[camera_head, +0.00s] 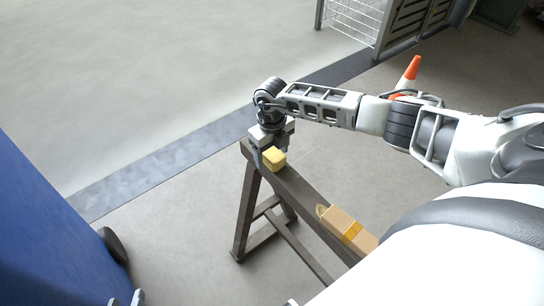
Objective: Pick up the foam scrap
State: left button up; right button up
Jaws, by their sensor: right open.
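A small yellow block, which looks like the foam scrap (274,159), sits near the far end of a narrow dark sawhorse beam (300,190). My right gripper (271,150) comes in from the right and points down at the block. Its jaws are open, with one finger to the left of the block and the other behind it to the right. I cannot tell whether the fingers touch it. What looks like the tips of my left gripper (126,299) shows at the bottom left edge, cut off by the frame and far from the block.
A tan box with a yellow band (347,229) lies on the nearer part of the beam. A blue panel (45,235) stands at the left. An orange cone (411,70) and a metal rack (405,25) stand at the back right. The floor to the upper left is clear.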

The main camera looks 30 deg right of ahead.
jog(key=shift+f, duration=0.2)
jog(key=c, duration=1)
jog(key=shift+c, duration=0.2)
jog(key=shift+r, duration=0.1)
